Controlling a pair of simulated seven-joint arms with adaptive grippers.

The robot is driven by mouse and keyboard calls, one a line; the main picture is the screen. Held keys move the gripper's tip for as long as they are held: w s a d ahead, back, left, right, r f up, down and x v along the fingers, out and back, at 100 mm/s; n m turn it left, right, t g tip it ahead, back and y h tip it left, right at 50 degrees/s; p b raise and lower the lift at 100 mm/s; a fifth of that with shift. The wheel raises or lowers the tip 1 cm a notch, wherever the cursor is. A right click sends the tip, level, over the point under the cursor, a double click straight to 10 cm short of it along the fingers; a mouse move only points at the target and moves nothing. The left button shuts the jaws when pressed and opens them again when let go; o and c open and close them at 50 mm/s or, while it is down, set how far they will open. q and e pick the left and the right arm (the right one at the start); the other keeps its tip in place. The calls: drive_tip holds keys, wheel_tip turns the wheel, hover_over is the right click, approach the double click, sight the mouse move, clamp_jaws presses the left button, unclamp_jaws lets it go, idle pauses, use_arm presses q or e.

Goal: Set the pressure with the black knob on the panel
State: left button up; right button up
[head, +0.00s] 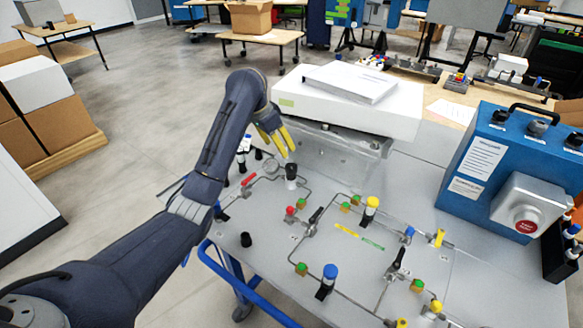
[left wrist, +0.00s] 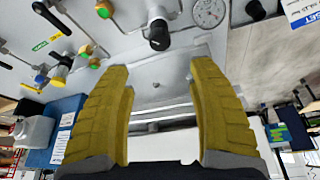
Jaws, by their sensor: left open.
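The black knob (head: 291,170) stands on the grey panel (head: 330,265), near its far left part. It also shows in the left wrist view (left wrist: 159,36), with a round white gauge (left wrist: 209,12) beside it. My left gripper (head: 281,151) has yellow fingers and is open and empty. In the head view it hangs just behind and above the knob. In the left wrist view the knob lies beyond the fingertips, roughly in line with the gap between them, and is not held. My right gripper is not in view.
The panel carries thin pipes, valves and coloured knobs, including a blue-topped one (head: 329,275) and a yellow-topped one (head: 371,206). A white box (head: 350,105) stands behind the knob. A blue case with a red button (head: 526,225) stands at the right.

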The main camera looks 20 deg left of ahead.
sight(291, 166)
use_arm(q)
drive_tip(key=x, duration=1.3)
drive_tip(key=shift+f, duration=0.25)
drive_tip(key=c, duration=1.3)
